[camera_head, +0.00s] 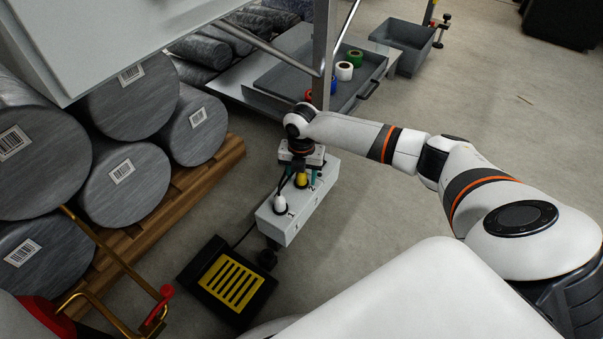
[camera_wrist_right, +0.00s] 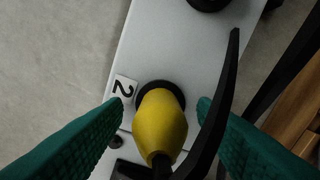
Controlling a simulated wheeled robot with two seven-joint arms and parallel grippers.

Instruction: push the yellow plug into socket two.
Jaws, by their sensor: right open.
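The yellow plug (camera_head: 301,180) stands at socket two on the long light-grey socket box (camera_head: 290,226). In the right wrist view the yellow plug (camera_wrist_right: 160,125) has its tip at the black socket ring (camera_wrist_right: 172,85), beside the "2" label (camera_wrist_right: 123,88). How deep it sits is hard to tell. My right gripper (camera_wrist_right: 160,104) is open, with one teal finger on each side of the plug and a gap to both. In the head view my right gripper (camera_head: 300,172) is over the box's far half, partly hiding it. My left gripper is not in view.
A white plug (camera_head: 281,202) stands at socket one. Black cables run up from the plugs, one crossing the wrist view. A black pedal with yellow slats (camera_head: 231,283) lies near the box. Grey cylinders (camera_head: 123,177) on a wooden pallet (camera_head: 185,190) fill the left.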

